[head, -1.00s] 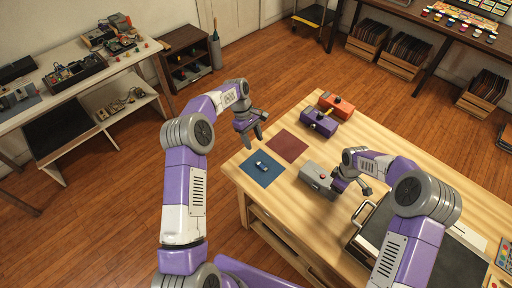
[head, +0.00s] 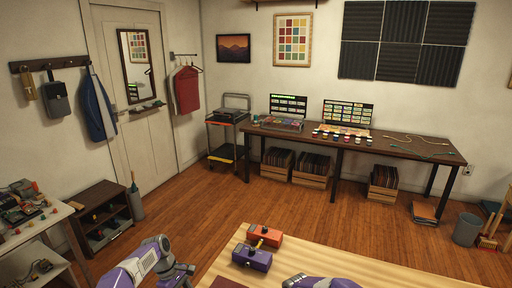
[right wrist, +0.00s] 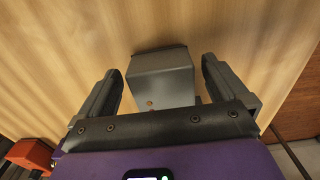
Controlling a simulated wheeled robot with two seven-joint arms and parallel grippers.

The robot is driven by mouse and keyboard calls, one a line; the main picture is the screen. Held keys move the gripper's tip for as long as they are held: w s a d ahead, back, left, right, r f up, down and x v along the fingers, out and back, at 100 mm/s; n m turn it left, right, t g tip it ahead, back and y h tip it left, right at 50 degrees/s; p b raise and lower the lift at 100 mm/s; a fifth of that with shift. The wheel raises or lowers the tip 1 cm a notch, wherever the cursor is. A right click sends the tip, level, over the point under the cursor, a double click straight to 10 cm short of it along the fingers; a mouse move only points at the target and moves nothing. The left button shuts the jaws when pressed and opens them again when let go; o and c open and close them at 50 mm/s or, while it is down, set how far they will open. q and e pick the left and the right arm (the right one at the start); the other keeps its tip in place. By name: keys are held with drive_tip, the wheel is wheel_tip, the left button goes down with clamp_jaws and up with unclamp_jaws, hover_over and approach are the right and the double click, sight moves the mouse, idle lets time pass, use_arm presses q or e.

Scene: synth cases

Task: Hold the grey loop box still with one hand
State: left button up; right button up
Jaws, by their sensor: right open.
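The grey loop box (right wrist: 162,75) shows in the right wrist view. It lies between the two fingers of my right gripper (right wrist: 162,90), on the pale wooden table. The gripper is open, with a gap on each side of the box. The box's near part is hidden by the gripper's palm. In the head view the grey box is out of frame. My left gripper (head: 184,272) is at the bottom edge of the head view, away from the box and partly cut off. I cannot make out its finger gap.
A purple box (head: 252,259) and an orange box (head: 265,236) stand on the wooden table (head: 345,273), at its far left part. Beyond the table is open floor. A dark bench (head: 375,147) with equipment stands by the wall. A low shelf (head: 105,218) is at left.

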wheel_tip(320, 180, up, 11)
drive_tip(key=shift+r, duration=0.15)
idle(0.4)
wheel_tip(320, 180, up, 10)
drive_tip(key=p, duration=0.8)
